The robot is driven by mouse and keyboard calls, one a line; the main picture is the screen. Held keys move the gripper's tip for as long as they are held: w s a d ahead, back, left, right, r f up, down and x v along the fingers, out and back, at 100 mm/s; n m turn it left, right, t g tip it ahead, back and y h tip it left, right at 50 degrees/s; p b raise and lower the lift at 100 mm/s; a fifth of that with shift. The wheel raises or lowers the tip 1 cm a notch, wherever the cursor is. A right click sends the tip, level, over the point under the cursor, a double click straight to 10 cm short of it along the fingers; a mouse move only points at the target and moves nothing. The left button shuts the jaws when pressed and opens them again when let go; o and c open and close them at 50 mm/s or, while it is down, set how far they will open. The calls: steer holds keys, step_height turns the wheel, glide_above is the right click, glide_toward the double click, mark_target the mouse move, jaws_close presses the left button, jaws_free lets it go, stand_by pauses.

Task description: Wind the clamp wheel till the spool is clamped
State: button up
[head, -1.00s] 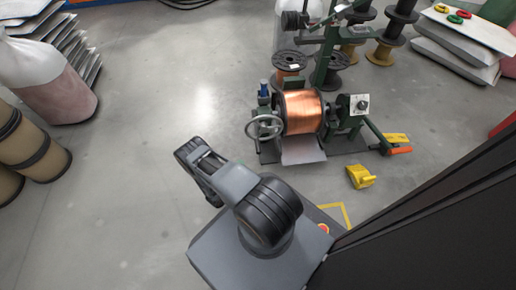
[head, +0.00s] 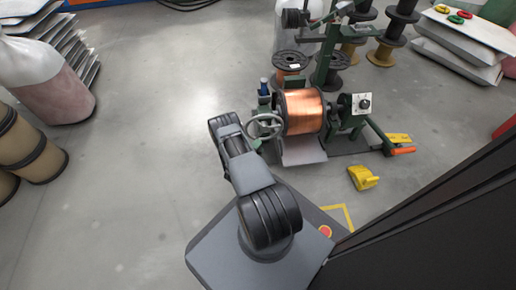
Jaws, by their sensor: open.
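The clamp wheel (head: 264,127) is a grey spoked handwheel at the left side of a green winding stand. The copper spool (head: 304,113) sits in the stand just right of the wheel, with dark flanges and bright copper wire. I cannot tell from here whether the clamp touches the spool. My arm is folded at the lower middle, with its upper bend left of and close below the wheel in the picture. My gripper does not show; it is hidden behind or under my arm links.
A yellow wedge-shaped block (head: 363,178) lies on the floor right of the stand. An orange-ended pedal or lever (head: 402,151) sticks out at the stand's right. Tan drums (head: 33,148) are at far left. The floor left of the stand is clear.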

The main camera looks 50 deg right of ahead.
jaws_close()
stand_by(0.5)
